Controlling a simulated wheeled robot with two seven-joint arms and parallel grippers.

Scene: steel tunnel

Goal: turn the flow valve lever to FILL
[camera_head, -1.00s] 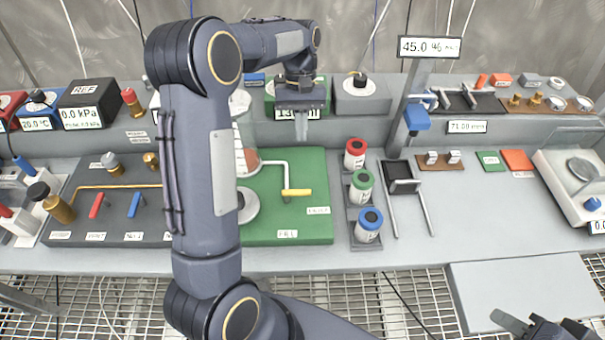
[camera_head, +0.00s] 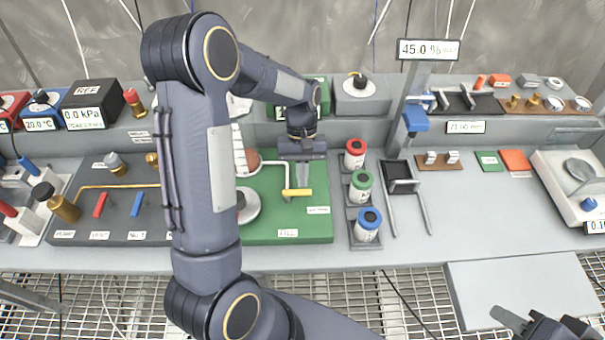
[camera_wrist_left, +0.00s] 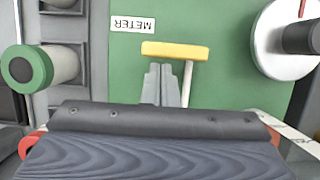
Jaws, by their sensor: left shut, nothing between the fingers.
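The yellow flow valve lever (camera_head: 297,192) lies crosswise at the end of a white pipe on the green panel (camera_head: 312,225). A FILL label (camera_head: 288,233) is near the panel's front edge. In the left wrist view the lever (camera_wrist_left: 175,51) is close in front of the fingertips, near a METER label (camera_wrist_left: 132,25). My left gripper (camera_head: 303,183) is shut and empty, pointing down just behind the lever; I cannot tell whether it touches. My right gripper (camera_head: 535,325) shows only partly at the lower right edge, and its jaw state is unclear.
Red, green and blue capped bottles (camera_head: 362,186) stand in a rack right of the panel. A round grey-white disc (camera_head: 248,205) is left of the lever. My left arm hides part of the panel.

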